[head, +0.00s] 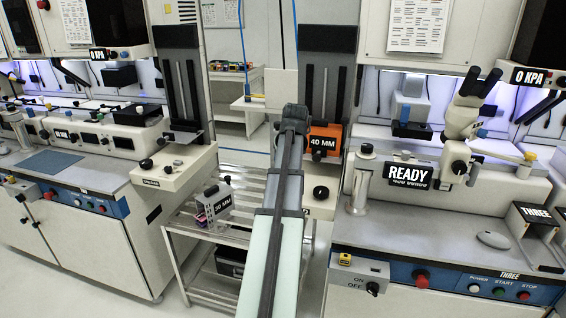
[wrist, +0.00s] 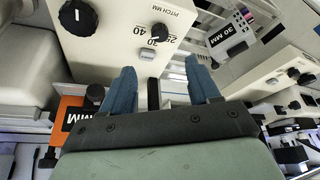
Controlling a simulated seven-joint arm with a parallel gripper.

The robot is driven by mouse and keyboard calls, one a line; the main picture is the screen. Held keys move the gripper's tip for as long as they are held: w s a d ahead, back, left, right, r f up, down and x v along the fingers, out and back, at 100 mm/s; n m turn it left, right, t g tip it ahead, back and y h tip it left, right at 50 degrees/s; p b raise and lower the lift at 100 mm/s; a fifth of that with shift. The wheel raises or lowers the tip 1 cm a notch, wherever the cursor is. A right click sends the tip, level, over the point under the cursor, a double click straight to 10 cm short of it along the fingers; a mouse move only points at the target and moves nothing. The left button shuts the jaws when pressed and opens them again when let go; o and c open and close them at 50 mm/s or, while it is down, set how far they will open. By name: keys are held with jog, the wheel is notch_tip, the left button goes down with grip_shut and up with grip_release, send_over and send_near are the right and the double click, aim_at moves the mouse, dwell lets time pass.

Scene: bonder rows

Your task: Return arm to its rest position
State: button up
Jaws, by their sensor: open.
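My gripper (wrist: 162,88) is open, its two blue fingers spread apart with nothing held between them. In the head view my arm reaches up the middle, and its far end hides the fingers. An orange 40 MM cassette (head: 328,137) stands just right of the arm's end, at the dark vertical lift of the right machine. It also shows at the left of the wrist view (wrist: 70,115), beside and apart from the fingers. A cream panel with a PITCH MM knob (wrist: 158,31) lies beyond the fingertips.
A grey 30 MM cassette (head: 218,200) stands on the wire cart (head: 200,235), left of my arm. The right machine has a READY sign (head: 408,171) and a microscope (head: 466,118). The left machine's bench (head: 80,170) is close. Open floor shows behind the cart.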

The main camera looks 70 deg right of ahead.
jog(key=w+a+f+n+y, duration=0.15)
jog(key=w+a+f, duration=0.35)
jog(key=w+f, duration=0.75)
jog(key=w+a+f+n+g+y, duration=0.1)
jog(key=w+a+f+n+y, duration=0.1)
jog(key=w+a+f, duration=0.9)
jog(key=w+a+f+n+g+y, duration=0.2)
jog(key=w+a+f, duration=0.3)
jog(key=a+f, duration=1.1)
jog(key=s+a+f+n+g, duration=0.1)
jog(key=s+a+f, duration=0.1)
jog(key=a+f, duration=0.45)
jog(key=s+a+f+n+g, duration=0.1)
jog(key=a+f, duration=0.3)
jog(key=a, duration=0.6)
jog(key=s+a+f+n+g, duration=0.1)
jog(key=s+a+f, duration=0.1)
jog(key=a+f, duration=0.45)
jog(key=s+a+f+n+g, duration=0.1)
jog(key=s+a+f, duration=0.1)
jog(key=s+a, duration=0.5)
jog(key=s+a+f+n+g+h, duration=0.1)
jog(key=s+a+f+n+g, duration=0.1)
jog(key=s+a, duration=0.5)
jog(key=s+f, duration=0.1)
jog(key=s, duration=0.2)
jog(key=shift+a+f, duration=0.3)
jog(key=shift+a, duration=0.1)
jog(key=shift+n+h, duration=0.25)
